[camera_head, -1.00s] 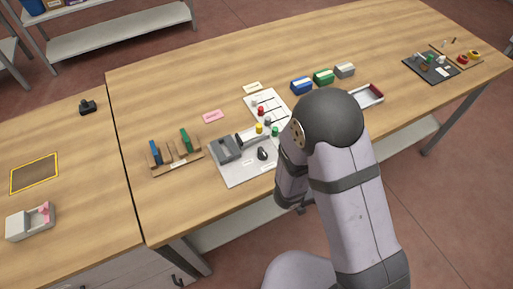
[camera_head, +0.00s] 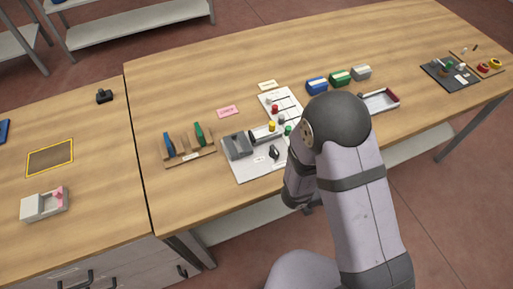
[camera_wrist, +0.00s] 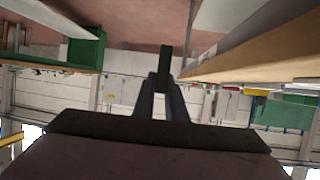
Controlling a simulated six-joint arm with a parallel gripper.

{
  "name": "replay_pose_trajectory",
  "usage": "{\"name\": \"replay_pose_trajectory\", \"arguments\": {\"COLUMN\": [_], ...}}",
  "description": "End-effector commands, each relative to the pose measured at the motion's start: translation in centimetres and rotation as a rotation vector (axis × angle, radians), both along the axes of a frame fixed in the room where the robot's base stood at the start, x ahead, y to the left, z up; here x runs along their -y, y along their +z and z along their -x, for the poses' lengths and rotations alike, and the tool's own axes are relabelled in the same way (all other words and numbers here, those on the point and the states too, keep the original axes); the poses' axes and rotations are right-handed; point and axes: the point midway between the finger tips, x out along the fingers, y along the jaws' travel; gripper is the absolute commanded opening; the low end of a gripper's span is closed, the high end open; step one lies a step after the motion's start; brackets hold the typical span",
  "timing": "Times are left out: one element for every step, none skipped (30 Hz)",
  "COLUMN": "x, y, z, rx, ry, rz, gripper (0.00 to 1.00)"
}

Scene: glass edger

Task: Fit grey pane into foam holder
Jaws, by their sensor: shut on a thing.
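My gripper (camera_wrist: 163,82) shows in the wrist view, its two fingers shut on a thin, dark, upright plate (camera_wrist: 165,58) seen edge-on. It looks to be the grey pane, though its colour reads as dark greenish here. In the head view my arm hides the gripper and the pane. The brown slotted foam holder (camera_head: 187,158) stands on the table left of centre. A blue pane (camera_head: 168,143) stands in its left part and a green pane (camera_head: 199,134) in its right part. The held pane is apart from the holder.
A grey machine (camera_head: 238,145) on a white board stands right of the holder. A pink card (camera_head: 228,111) lies behind. A yellow-edged mat (camera_head: 50,158) and a pale box (camera_head: 44,204) are on the left table.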

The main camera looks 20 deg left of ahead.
Motion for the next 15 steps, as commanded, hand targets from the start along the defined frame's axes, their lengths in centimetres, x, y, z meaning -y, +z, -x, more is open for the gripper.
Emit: {"name": "replay_pose_trajectory", "arguments": {"x": [0.0, 0.0, 0.0, 0.0, 0.0, -0.1, -0.1, -0.3, -0.5, -0.8, -1.2, -1.7, -2.2, -2.8, -3.6], "y": [0.0, 0.0, 0.0, 0.0, 0.0, 0.0, 0.0, 0.1, 0.1, 0.3, 0.5, 0.9, 1.3, 1.8, 2.5], "z": [0.0, 0.0, 0.0, 0.0, 0.0, 0.0, 0.0, 0.0, -0.1, -0.1, -0.3, -0.5, -0.7, -0.9, -1.2], "rx": [0.001, 0.001, 0.001, 0.001, 0.001, 0.001, 0.001, 0.001, 0.002, 0.002, 0.003, 0.005, 0.006, 0.007, 0.008], "ry": [0.0, 0.0, 0.0, 0.0, 0.0, 0.002, 0.004, 0.007, 0.014, 0.02, 0.026, 0.035, 0.044, 0.053, 0.066], "rz": [0.001, 0.001, 0.001, 0.001, 0.001, 0.0, 0.0, 0.0, 0.0, 0.0, -0.001, -0.003, -0.003, -0.005, -0.006], "gripper": [0.0, 0.0, 0.0, 0.0, 0.0, 0.0, 0.0, 0.0, 0.0, 0.0, 0.0, 0.0, 0.0, 0.0, 0.0]}}
